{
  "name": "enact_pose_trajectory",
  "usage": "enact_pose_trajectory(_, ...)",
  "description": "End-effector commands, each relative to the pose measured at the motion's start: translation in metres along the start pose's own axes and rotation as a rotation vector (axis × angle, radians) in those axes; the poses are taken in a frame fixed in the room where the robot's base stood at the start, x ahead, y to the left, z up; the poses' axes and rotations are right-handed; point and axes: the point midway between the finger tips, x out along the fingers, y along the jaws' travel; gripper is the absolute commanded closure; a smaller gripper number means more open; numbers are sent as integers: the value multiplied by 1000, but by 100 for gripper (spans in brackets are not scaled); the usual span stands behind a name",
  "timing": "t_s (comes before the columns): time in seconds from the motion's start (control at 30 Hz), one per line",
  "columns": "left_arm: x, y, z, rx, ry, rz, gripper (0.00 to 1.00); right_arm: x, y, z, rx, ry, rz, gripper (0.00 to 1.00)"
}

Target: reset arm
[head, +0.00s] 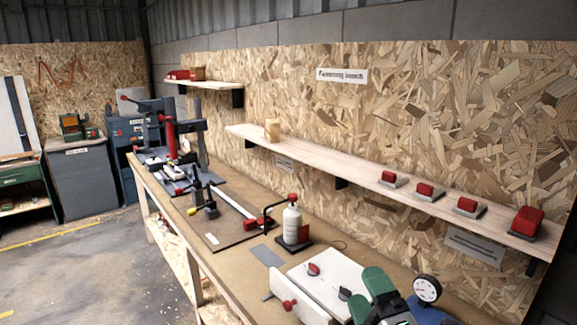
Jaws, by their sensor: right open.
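My right gripper (384,295) shows at the bottom edge, right of centre, with green finger parts. It is open, and I see nothing held in it. It is beside a white box (325,278) with red knobs on the workbench, and a round white dial gauge (427,289) is just to its right. The lower part of the gripper and its arm are cut off by the picture's edge. My left gripper is not in view.
Open floor (85,270) lies at left.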

Motion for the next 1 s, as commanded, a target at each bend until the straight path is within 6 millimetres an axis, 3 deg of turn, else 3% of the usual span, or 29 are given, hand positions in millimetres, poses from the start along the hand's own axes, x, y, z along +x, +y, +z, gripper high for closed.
enact_pose_trajectory(0.03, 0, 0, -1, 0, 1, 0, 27, -23, -28, 14, 186, -129, -128, 17)
enact_pose_trajectory(0.1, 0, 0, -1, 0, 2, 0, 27, -60, -66, 30, 420, -316, -297, 17)
enact_pose_trajectory(0.23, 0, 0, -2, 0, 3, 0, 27, -132, -118, 40, 745, -621, -553, 17)
enact_pose_trajectory(0.4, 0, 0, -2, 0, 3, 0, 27, -208, -150, 33, 984, -908, -773, 17)
enact_pose_trajectory(0.6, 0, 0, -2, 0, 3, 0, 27, -278, -164, 17, 1148, -1170, -958, 17)
enact_pose_trajectory(0.77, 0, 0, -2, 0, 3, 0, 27, -326, -165, 2, 1236, -1357, -1082, 17)
enact_pose_trajectory(1.0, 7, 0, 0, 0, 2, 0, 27, -328, -242, 8, 1216, -1357, -1097, 17)
